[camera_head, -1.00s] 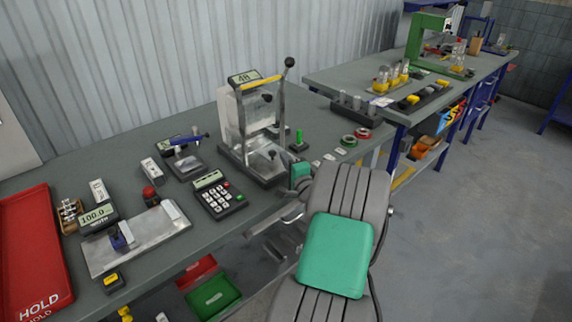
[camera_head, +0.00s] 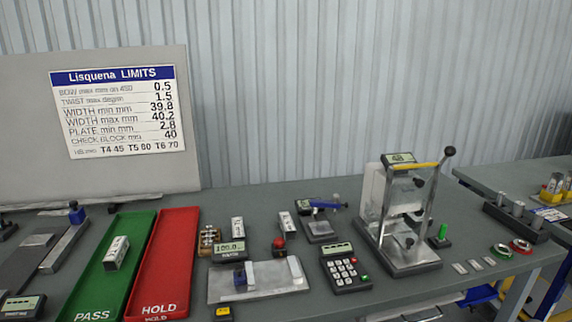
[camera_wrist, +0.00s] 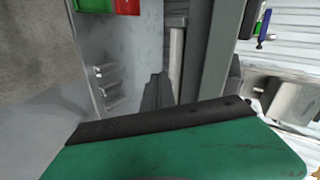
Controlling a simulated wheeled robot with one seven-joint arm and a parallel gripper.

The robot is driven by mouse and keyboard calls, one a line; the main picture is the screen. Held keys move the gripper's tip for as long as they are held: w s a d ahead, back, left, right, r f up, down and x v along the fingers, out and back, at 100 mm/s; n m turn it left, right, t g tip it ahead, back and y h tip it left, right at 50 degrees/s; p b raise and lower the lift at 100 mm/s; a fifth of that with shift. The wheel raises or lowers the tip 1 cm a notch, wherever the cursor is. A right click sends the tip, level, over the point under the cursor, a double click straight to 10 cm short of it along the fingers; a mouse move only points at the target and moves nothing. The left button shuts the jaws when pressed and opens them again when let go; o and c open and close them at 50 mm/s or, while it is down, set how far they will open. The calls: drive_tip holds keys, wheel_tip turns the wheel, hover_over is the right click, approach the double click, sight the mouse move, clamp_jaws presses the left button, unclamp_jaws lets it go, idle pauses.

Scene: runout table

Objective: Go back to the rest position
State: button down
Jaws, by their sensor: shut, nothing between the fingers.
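My gripper shows in the wrist view, where its dark fingers (camera_wrist: 158,90) are together and empty beyond a green housing with a black edge (camera_wrist: 165,122). It points past the side of a bench and touches nothing that I can see. In the head view neither my arm nor my gripper shows.
The head view shows a grey bench (camera_head: 285,200) with a green PASS tray (camera_head: 88,290) holding a block, a red HOLD tray (camera_head: 165,270), a keypad (camera_head: 345,270) and a tester (camera_head: 405,225). A limits board (camera_head: 120,160) stands behind. A second bench (camera_head: 500,180) is at right.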

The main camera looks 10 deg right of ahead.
drive_tip(key=s+a+f+n+g+y, duration=0.25)
drive_tip(key=s+a+g, duration=0.2)
drive_tip(key=s, duration=0.35)
drive_tip(key=s+a+f+n+g+y, duration=0.1)
drive_tip(key=s+a+f+g, duration=0.3)
drive_tip(key=s, duration=0.4)
wheel_tip(320, 180, up, 6)
drive_tip(key=s+a+n+g+h+p, duration=0.1)
drive_tip(key=s+a+n+g, duration=0.1)
drive_tip(key=g, duration=0.2)
drive_tip(key=w+a+r+n+t+h+p, duration=0.1)
drive_tip(key=w+a+r+n+t+h, duration=0.15)
drive_tip(key=w+a+r+n, duration=0.6)
drive_tip(key=w+a+r, duration=0.2)
drive_tip(key=a, duration=0.2)
drive_tip(key=w+a+r+n+t+p, duration=0.1)
drive_tip(key=w+a+r+n, duration=0.1)
drive_tip(key=w+a+r, duration=0.1)
drive_tip(key=shift+w+a+r, duration=0.2)
drive_tip(key=shift+a+r, duration=0.45)
drive_tip(key=shift+a, duration=0.55)
drive_tip(key=shift+d, duration=0.1)
